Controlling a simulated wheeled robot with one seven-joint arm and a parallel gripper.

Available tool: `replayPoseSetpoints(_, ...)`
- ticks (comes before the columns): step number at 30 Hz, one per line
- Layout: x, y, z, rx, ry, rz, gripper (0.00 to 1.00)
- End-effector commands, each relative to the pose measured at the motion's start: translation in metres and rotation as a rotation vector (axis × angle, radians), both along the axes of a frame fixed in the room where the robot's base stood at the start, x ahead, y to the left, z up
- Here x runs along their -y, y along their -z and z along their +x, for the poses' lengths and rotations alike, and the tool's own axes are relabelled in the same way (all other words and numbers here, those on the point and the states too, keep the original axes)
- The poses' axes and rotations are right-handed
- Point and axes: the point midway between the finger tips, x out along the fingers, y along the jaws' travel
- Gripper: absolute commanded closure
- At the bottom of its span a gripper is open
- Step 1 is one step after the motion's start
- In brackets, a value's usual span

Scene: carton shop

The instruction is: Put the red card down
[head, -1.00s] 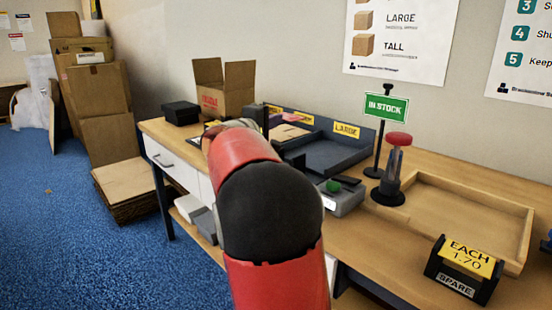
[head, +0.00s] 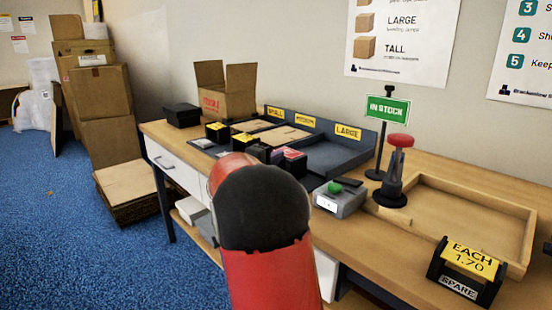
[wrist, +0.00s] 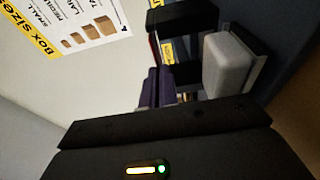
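My gripper (wrist: 165,135) shows in the wrist view as a dark body across the bottom with a lit strip. In the head view my red and black arm hides most of the gripper, low over the bench's left part. Pink-red card edges (head: 292,153) show in a dark holder just beyond the arm. I cannot tell whether the red card is among them. A thin red edge (wrist: 153,50) shows beside dark blocks in the wrist view.
Dark holders with yellow tops (head: 217,132) stand left of the arm. Behind are a grey sorting tray (head: 340,157) labelled LARGE and an open carton (head: 226,92). A green-button device (head: 339,198), a red-topped stamp (head: 396,170) and an empty wooden tray (head: 470,210) are to the right.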

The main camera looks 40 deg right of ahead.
Motion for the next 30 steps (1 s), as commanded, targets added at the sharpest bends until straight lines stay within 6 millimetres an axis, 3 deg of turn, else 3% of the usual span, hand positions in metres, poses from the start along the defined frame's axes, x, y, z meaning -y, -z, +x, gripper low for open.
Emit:
replayPoseSetpoints(11, 0.0, 0.008, 0.0, 0.0, 0.0, 0.0, 1.0)
replayPoseSetpoints(16, 0.0, 0.006, 0.0, 0.0, 0.0, 0.0, 0.77)
replayPoseSetpoints(25, 0.0, 0.005, 0.0, 0.0, 0.0, 0.0, 0.77)
replayPoseSetpoints(30, 0.0, -0.007, 0.0, -0.001, 0.0, 0.001, 0.77)
